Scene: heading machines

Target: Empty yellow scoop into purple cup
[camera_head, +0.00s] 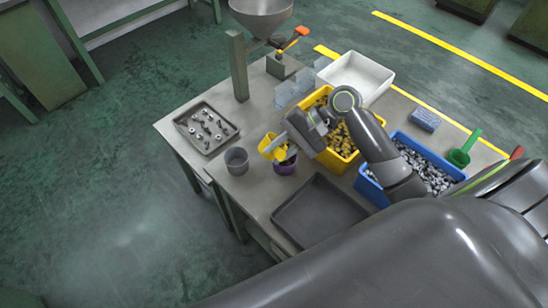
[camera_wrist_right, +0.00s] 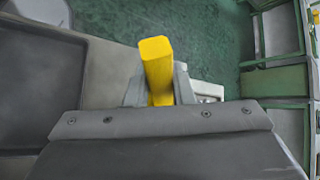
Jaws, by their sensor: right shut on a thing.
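My right gripper (camera_head: 291,143) is shut on the yellow scoop (camera_head: 267,143). The scoop is tilted just above the purple cup (camera_head: 286,168), partly hiding its opening. I cannot tell whether anything is left in the scoop or how full the cup is. In the right wrist view the scoop's yellow handle (camera_wrist_right: 157,68) stands between the two fingers. The purple cup does not show in that view. My left gripper is not in view.
A grey cup (camera_head: 236,162) stands just left of the purple cup. A tray of metal parts (camera_head: 186,112) lies behind it, and an empty dark tray (camera_head: 318,218) in front. Yellow (camera_head: 350,163) and blue (camera_head: 440,161) bins, a white bin (camera_head: 382,70) and a green scoop (camera_head: 459,157) are to the right.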

